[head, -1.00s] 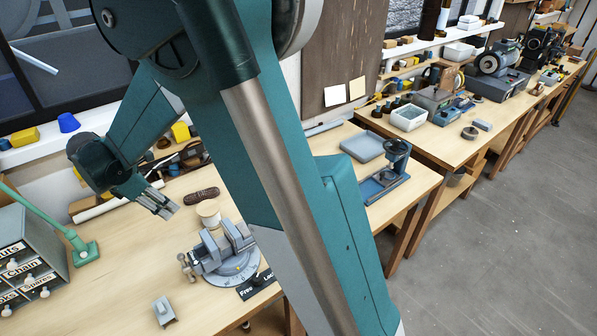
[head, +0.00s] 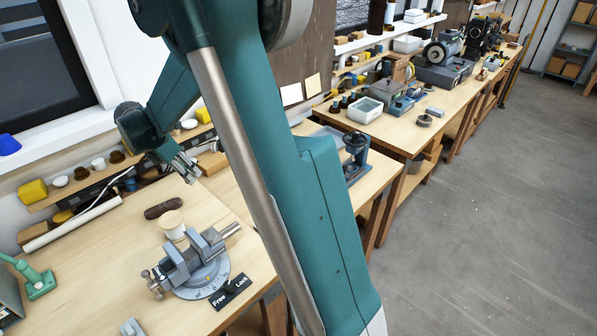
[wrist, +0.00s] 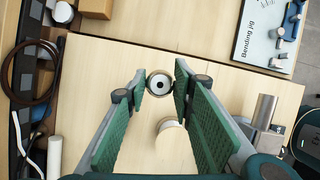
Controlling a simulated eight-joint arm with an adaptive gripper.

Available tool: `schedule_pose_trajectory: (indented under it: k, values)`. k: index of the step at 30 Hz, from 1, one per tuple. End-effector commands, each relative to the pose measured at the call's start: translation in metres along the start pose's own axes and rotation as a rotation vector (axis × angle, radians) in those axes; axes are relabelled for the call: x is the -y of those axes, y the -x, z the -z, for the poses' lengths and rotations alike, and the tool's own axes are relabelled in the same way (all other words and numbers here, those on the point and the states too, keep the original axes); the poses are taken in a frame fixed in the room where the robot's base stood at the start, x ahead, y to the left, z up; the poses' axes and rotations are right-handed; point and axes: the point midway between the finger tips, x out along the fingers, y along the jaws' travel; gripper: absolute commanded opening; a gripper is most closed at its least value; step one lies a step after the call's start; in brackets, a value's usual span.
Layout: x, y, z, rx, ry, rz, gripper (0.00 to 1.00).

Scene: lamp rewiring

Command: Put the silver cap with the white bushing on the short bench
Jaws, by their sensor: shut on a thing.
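In the wrist view my gripper (wrist: 160,79) is shut on the silver cap (wrist: 150,77), a round silver ring with a pale bushing and dark centre hole. The cap is between the fingertips, above pale wood near a seam between two bench tops. In the head view my gripper (head: 187,166) hangs over the far side of the vise bench (head: 105,255); the cap cannot be made out there. A bench top with the bending jig (wrist: 268,32) lies beyond the seam. I cannot tell for certain which bench is the short one.
A vise (head: 195,262) and a pale spool (head: 172,224) stand on the near bench. A dark cable coil (wrist: 30,72) lies at the left of the wrist view, and a brown block (wrist: 95,7) sits beyond the seam. Pale wood between block and jig is clear.

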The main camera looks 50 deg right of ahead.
Motion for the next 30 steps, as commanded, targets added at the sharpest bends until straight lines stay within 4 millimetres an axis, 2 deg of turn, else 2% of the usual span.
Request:
schedule_pose_trajectory:
  k: [3,17,30]
  values:
    - [0.006,-0.014,-0.032,0.000,-0.001,0.000,0.11]
    - [0.035,-0.059,-0.143,-0.001,0.018,-0.008,0.11]
    - [0.079,-0.099,-0.246,-0.001,0.035,-0.014,0.11]
